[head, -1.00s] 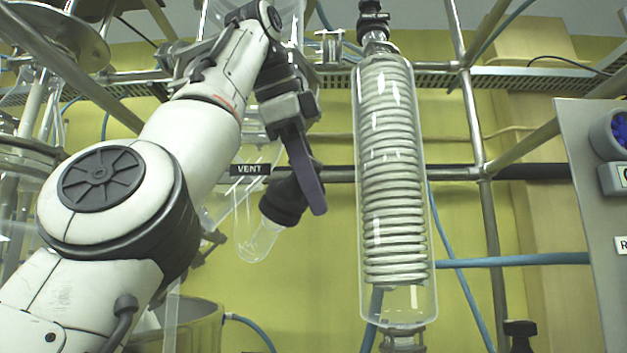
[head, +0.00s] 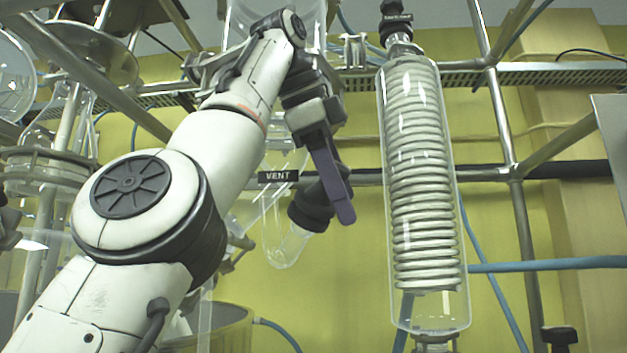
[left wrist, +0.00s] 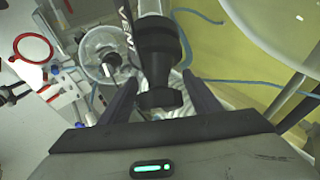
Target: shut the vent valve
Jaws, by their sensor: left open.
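The vent valve shows in the head view as a black knob (head: 306,212) on a clear glass piece, beside a black VENT label (head: 278,177). My left gripper (head: 332,196) is at the knob; its purple finger lies across the knob's right side, and the other finger is hidden. In the left wrist view, my left gripper (left wrist: 159,80) is open, with one finger on each side of the black valve handle (left wrist: 159,98). There are visible gaps on both sides of the handle. My right gripper is not in view.
A glass condenser with a coil (head: 425,190) stands close to the right of my left gripper. Metal frame bars (head: 512,165) and blue hoses (head: 545,264) lie behind it. Glassware (head: 45,165) stands at the left. A round metal vessel (head: 225,325) is below.

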